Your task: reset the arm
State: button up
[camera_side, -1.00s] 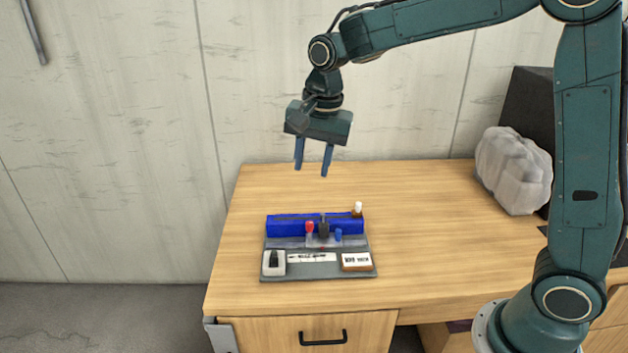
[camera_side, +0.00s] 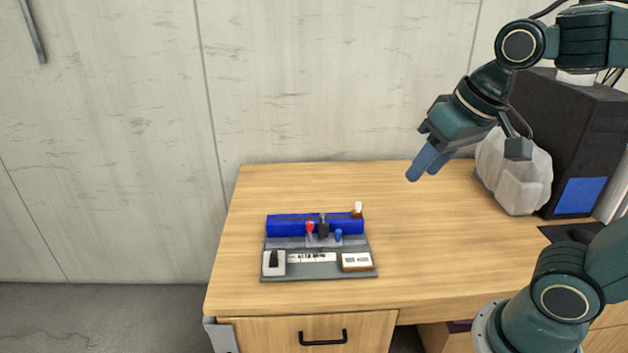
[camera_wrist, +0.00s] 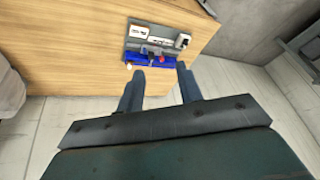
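My gripper (camera_side: 422,166) is in the air above the right part of the desk, tilted down to the left, well clear of everything. In the wrist view its two blue fingers (camera_wrist: 160,88) stand apart with nothing between them, so it is open and empty. The jack panel (camera_side: 318,272) lies on the desk to the left of and below my gripper. It carries a long blue block (camera_side: 290,226), a red knob (camera_side: 309,227), a blue knob (camera_side: 338,234) and a white-topped knob (camera_side: 357,209). The panel also shows in the wrist view (camera_wrist: 171,33), beyond the fingertips.
The wooden desk (camera_side: 430,240) is mostly bare around the panel. A concrete wall (camera_side: 110,120) is behind the desk.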

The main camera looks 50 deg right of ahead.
jog(key=shift+s+d+f+n+t, duration=0.15)
jog(key=shift+s+f+n, duration=0.25)
jog(key=shift+s, duration=0.45)
jog(key=shift+s+f+n+t, duration=0.15)
jog(key=shift+s+n, duration=0.3)
jog(key=shift+s, duration=0.45)
jog(key=shift+s+d+f+n+t, duration=0.1)
jog(key=shift+s+f+n, duration=0.3)
jog(key=shift+s, duration=0.45)
jog(key=shift+c, duration=0.8)
jog(key=shift+w+r, duration=0.1)
